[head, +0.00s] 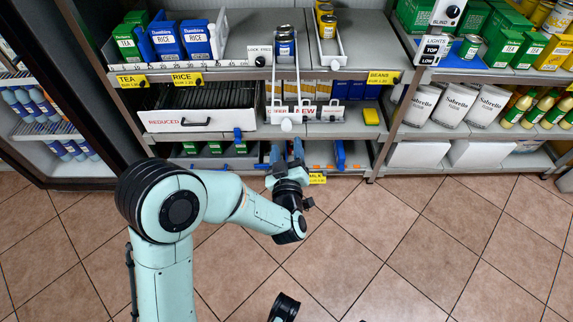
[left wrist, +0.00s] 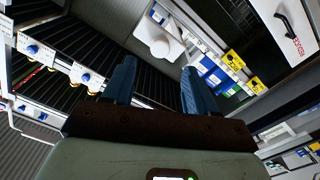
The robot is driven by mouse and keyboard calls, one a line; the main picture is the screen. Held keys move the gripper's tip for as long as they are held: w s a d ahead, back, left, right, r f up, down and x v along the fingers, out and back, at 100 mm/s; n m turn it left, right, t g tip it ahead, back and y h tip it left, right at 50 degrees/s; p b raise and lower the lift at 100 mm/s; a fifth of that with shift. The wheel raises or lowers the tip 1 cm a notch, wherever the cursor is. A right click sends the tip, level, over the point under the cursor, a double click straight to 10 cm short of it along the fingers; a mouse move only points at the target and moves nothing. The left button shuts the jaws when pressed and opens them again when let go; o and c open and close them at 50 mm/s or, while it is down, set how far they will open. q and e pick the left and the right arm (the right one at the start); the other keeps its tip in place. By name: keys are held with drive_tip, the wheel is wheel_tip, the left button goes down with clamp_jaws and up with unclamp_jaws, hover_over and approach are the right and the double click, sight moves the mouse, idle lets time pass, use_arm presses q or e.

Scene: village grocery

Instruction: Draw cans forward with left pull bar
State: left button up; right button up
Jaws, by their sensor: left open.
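The left pull bar (head: 286,126) has a white knob and two long thin rods that reach out from the upper shelf. A blue-and-white can (head: 285,49) stands upright between its rods at the shelf front. The right pull bar (head: 335,66) sits further back, with yellow-topped cans (head: 327,26) in its lane. My left gripper (head: 288,152) is open and empty, just below the left knob in the picture, apart from it. In the left wrist view its blue fingers (left wrist: 158,88) are spread, and a white knob (left wrist: 166,48) shows beyond them.
Tea and rice boxes (head: 180,40) stand left of the cans. A drawer marked REDUCED (head: 182,122) is below them. A LOCK FREE knob (head: 260,61) is beside the left lane. The tiled floor (head: 420,240) is clear.

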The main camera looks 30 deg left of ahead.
use_arm(q)
drive_tip(key=v, duration=0.6)
use_arm(e)
drive_tip(key=shift+s+a+r, duration=0.2)
drive_tip(key=shift+s+r, duration=0.05)
drive_tip(key=shift+s, duration=0.15)
use_arm(q)
drive_tip(key=shift+d, duration=0.1)
